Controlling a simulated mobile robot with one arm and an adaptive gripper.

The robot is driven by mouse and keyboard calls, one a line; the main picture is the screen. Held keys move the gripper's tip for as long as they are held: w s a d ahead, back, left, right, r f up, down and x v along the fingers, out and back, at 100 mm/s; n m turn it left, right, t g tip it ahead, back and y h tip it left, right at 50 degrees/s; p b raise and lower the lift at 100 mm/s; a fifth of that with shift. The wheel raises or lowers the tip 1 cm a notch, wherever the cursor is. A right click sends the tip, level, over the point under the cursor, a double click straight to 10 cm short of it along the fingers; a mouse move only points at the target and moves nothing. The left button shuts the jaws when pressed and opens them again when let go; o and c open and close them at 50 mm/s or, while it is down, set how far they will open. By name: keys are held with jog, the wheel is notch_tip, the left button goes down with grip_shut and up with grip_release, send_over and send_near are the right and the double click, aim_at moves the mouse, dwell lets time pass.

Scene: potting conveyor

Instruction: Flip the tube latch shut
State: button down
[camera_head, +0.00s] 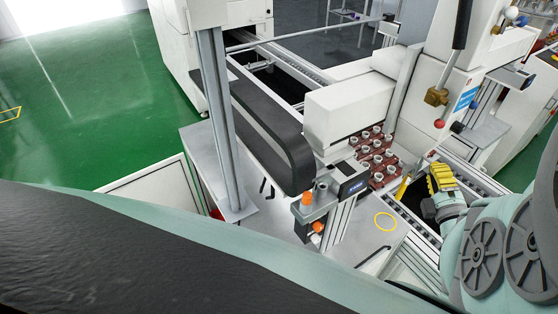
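I cannot make out a tube latch for certain. A small fixture (320,203) with orange knobs (307,199) and a dark labelled display (353,186) stands at the middle front of the machine. A long black-handled lever (462,25) with a brass block (436,96) hangs on the white machine at the upper right. My gripper (440,178) appears as a yellow, ribbed end on my teal arm at the right. It is over the rail, right of the red tray, and apart from the lever. Its fingers are too small to read, and I see nothing held.
A red tray (364,142) holds several pale round parts beside the conveyor. A yellow ring (385,221) lies on the grey tabletop (345,250). A grey post (219,120) and a black guard (265,135) stand left. Green floor (110,100) is open at far left.

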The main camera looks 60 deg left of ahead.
jog(key=shift+w+r+m+h+b, duration=0.1)
jog(key=shift+w+m+h+b, duration=0.2)
jog(key=shift+w+m+b, duration=0.25)
dwell(1.8)
